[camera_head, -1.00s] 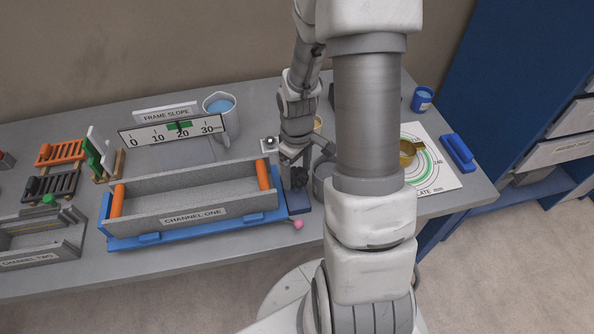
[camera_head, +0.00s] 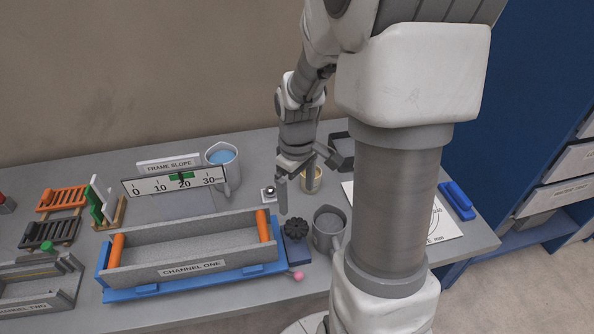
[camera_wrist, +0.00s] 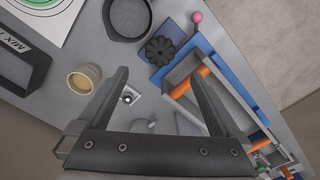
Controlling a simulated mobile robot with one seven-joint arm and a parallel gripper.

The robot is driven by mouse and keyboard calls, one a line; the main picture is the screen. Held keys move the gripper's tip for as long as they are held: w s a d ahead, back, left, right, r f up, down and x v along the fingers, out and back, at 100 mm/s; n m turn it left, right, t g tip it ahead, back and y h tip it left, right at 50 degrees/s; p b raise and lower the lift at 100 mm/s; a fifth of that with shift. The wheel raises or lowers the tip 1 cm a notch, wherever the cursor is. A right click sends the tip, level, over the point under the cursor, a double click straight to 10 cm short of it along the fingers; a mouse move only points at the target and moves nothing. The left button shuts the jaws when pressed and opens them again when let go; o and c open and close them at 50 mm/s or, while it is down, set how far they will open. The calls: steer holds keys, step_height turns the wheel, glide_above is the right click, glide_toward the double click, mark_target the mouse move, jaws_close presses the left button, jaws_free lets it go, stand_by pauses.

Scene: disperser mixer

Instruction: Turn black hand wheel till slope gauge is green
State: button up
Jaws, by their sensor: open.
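The black hand wheel (camera_head: 295,229) sits at the right end of the blue frame of channel one (camera_head: 195,272). It also shows in the wrist view (camera_wrist: 160,50), uncovered. The slope gauge (camera_head: 150,187) stands behind the channel, marked 0 to 30. Its dark pointer lies within the green band (camera_head: 184,177), close to 20. My gripper (camera_head: 300,196) is open and empty, above and behind the wheel, apart from it. In the wrist view its fingers (camera_wrist: 160,76) are spread, with the wheel beyond the tips.
A grey pot (camera_head: 329,228) stands right of the wheel, and a pink-ended lever (camera_head: 297,276) is in front of it. A tan cup (camera_head: 311,180) and a blue-filled jug (camera_head: 223,165) stand behind. My arm hides part of the printed plate sheet (camera_head: 360,196).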

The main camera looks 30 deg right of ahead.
step_height(320, 180, up, 6)
stand_by(0.6)
